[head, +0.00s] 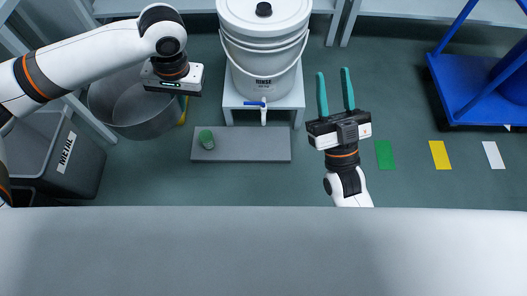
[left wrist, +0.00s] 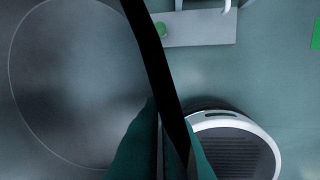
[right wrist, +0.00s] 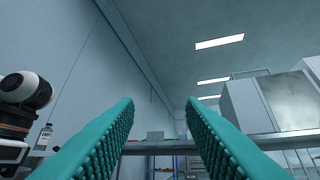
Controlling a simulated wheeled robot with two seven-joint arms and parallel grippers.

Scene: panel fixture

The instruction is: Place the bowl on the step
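The bowl (head: 130,112) is a large grey metal basin at the left in the head view. Its wide inside (left wrist: 70,80) fills the left of the left wrist view. My left gripper (head: 178,92) is at its right rim. In the left wrist view the teal fingers (left wrist: 165,150) lie close on both sides of the dark rim and look shut on it. The step (head: 240,157) is a low grey slab right of the bowl, with a green cup-like thing (head: 206,139) on its left end. My right gripper (head: 336,92) is open and empty, right of the step.
A white bucket (head: 265,60) with a tap stands on a white stand behind the step. A dark bin marked METAL (head: 75,160) is left, below the bowl. A blue frame (head: 470,95) is at right. Green, yellow and white floor patches (head: 440,155) lie right.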

